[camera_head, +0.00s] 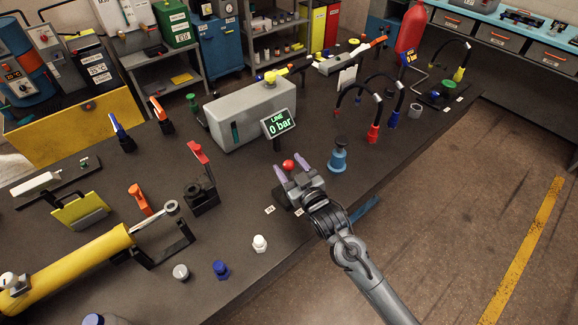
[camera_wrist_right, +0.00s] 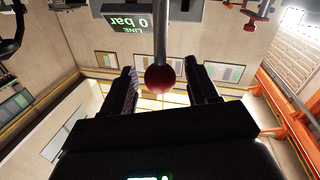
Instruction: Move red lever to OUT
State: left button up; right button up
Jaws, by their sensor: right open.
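A red ball knob (camera_head: 288,164) tops a lever on a small dark base (camera_head: 284,197) near the table's front edge. My right gripper (camera_head: 293,168) is open, with one finger on either side of the knob. In the right wrist view the red ball (camera_wrist_right: 160,80) hangs at the end of a grey rod, between the spread fingers (camera_wrist_right: 161,68), with gaps on both sides. Small white labels (camera_head: 270,210) lie by the base, too small to read. The lever's base is partly hidden by my gripper. My left gripper is not in view.
A display (camera_head: 279,123) reading "LINE 0 bar" stands just behind the lever, before a grey tank (camera_head: 250,115). A blue fitting (camera_head: 338,157) stands close right. A white cap (camera_head: 260,243) lies front left. Another red-handled device (camera_head: 198,153) stands left. The table between is clear.

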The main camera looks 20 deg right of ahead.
jog(key=shift+w, duration=0.35)
grip_shut()
